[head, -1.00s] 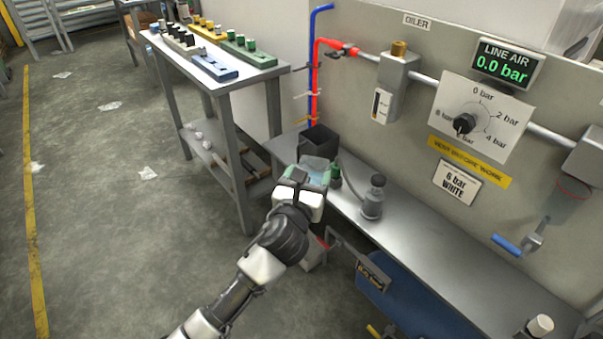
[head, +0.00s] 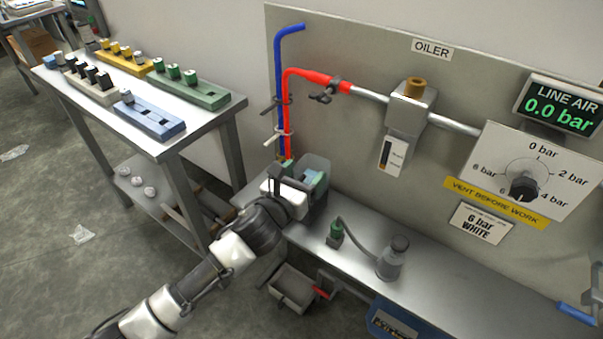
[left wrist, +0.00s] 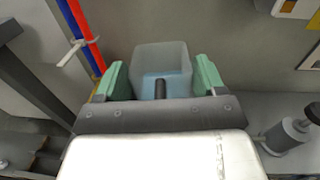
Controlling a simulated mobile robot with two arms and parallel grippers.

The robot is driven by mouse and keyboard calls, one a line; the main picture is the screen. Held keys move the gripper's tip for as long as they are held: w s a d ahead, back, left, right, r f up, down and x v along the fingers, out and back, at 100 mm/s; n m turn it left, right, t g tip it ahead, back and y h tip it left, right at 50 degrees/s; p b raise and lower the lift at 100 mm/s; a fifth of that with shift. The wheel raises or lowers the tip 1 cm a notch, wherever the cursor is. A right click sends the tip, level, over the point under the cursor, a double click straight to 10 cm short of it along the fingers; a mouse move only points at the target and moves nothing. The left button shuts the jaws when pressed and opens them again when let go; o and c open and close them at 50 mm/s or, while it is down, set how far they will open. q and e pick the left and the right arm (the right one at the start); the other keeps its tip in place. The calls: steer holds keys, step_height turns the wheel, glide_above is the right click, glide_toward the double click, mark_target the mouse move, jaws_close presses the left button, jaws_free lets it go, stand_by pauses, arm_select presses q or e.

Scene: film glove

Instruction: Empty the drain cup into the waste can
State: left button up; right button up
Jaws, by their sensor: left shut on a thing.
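My left gripper (head: 310,183) is shut on the drain cup (head: 318,166), a clear, square-sided cup with pale blue liquid in it. In the left wrist view the cup (left wrist: 160,58) sits between the two green fingertips of the gripper (left wrist: 160,80), and the blue shows inside it. I cannot tell the exact gap between cup and can. My right gripper is out of view.
The steel bench (head: 450,275) carries a small green-topped fitting (head: 335,236) and a grey bottle (head: 392,260) with a hose. A side table (head: 150,95) with colored racks stands left. An open grey bin (head: 292,287) sits below.

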mark_target(295, 178)
arm_select(q)
steer(key=n, duration=0.2)
steer(key=n+b, duration=0.2)
steer(key=n, duration=0.1)
steer(key=shift+a+r+n, duration=0.1)
steer(key=shift+r+n, duration=0.2)
steer(key=n+b, duration=0.2)
steer(key=n, duration=0.1)
steer(key=f+n, duration=0.1)
steer(key=shift+w+a+n+b, duration=0.2)
steer(key=shift+a+n+b, duration=0.1)
steer(key=shift+a+b, duration=0.1)
steer(key=shift+a+n, duration=0.1)
steer(key=shift+n, duration=0.4)
steer(key=n, duration=0.1)
steer(key=f+n, duration=0.1)
steer(key=a+f+n+p, duration=0.1)
steer(key=n, duration=0.1)
steer(key=shift+w, duration=0.4)
steer(key=shift+w+a+f+n, duration=0.1)
steer(key=shift+f+n, duration=0.2)
steer(key=shift+n, duration=0.4)
steer(key=shift+w+a+f+n, duration=0.1)
steer(key=shift+f+n, duration=0.2)
steer(key=shift+n, duration=0.4)
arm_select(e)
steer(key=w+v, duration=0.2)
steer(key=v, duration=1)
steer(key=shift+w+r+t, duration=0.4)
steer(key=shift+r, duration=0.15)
